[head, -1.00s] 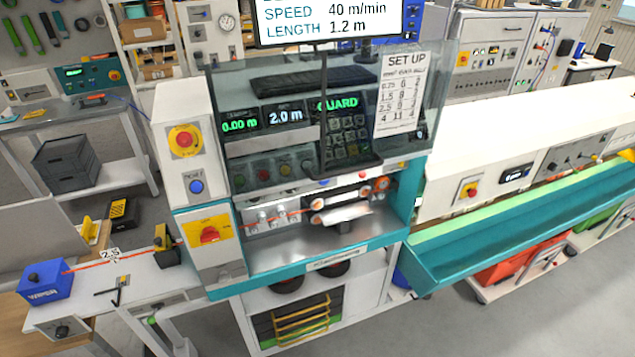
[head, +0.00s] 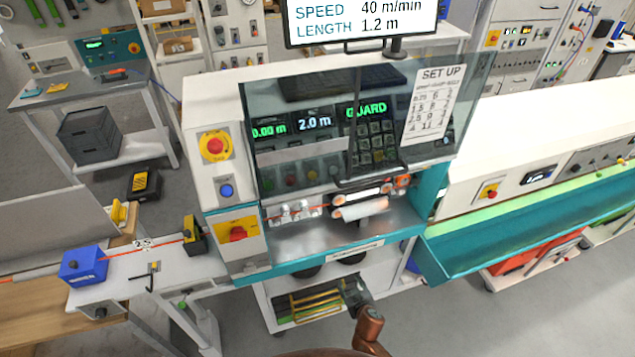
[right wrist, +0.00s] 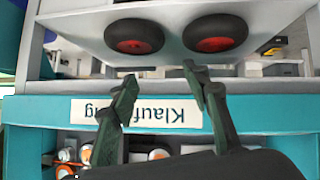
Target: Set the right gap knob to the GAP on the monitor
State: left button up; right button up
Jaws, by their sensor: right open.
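The monitor (head: 360,17) at the top of the head view reads SPEED 40 m/min and LENGTH 1.2 m; any line above is cut off, and no GAP value shows. Orange and white roller parts (head: 375,195) sit in the machine bay behind the clear guard (head: 345,130); I cannot tell which part is the right gap knob. My right gripper (head: 355,290) is low before the machine's front. In the right wrist view its fingers (right wrist: 160,90) are open and empty, beside the upside-down label (right wrist: 140,112). My left gripper is not in view.
The teal front edge (head: 330,255) of the machine lies close to my right gripper. Two black round parts with red centres (right wrist: 215,35) show below it. A teal trough (head: 530,245) runs off to the right. A blue box (head: 83,265) stands at the left.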

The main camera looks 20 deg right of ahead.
jog(key=w+a+r+t+p, duration=0.2)
jog(key=w+a+r, duration=0.1)
jog(key=r, duration=1)
jog(key=w+a+r+t+y+p, duration=0.1)
jog(key=w+a+r+t+p, duration=0.15)
jog(key=r, duration=1.05)
jog(key=w+a+r+t+p, duration=0.1)
jog(key=w+a+r+t, duration=0.15)
jog(key=r, duration=1.05)
pick_arm(q)
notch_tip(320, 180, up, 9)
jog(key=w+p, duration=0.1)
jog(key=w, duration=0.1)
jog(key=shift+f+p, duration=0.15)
jog(key=shift+p, duration=0.25)
pick_arm(e)
jog(key=w+a, duration=0.1)
jog(key=w, duration=0.6)
jog(key=shift+w+m, duration=0.2)
jog(key=shift+m, duration=0.2)
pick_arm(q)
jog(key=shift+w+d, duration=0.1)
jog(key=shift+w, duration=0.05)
pick_arm(e)
jog(key=shift+c, duration=0.4)
jog(key=c, duration=1.1)
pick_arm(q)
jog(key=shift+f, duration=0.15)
